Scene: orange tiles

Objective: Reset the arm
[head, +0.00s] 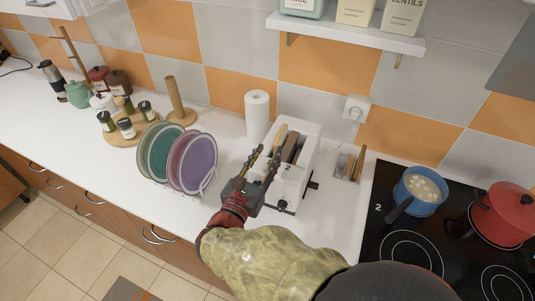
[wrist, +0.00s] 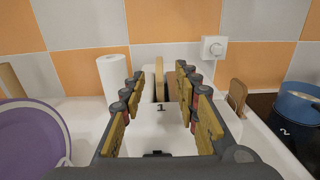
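My gripper (head: 262,165) is at the left front of a white toaster (head: 305,170) on the counter. In the wrist view, my gripper (wrist: 160,112) shows its two fingers spread wide apart with nothing between them, and the toaster (wrist: 160,135) lies beyond and below. A slice of bread (wrist: 159,78) stands up out of the toaster's left slot, and a darker slice (head: 292,146) shows in the other slot. My arm reaches in from the bottom of the head view.
A plate rack with a purple plate (head: 199,163) stands left of my gripper. A paper towel roll (head: 257,115) stands behind. To the right are a small wooden-backed rack (head: 348,166), a blue pot (head: 418,192) and a red pot (head: 503,213) on the hob. A shelf (head: 345,33) hangs above.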

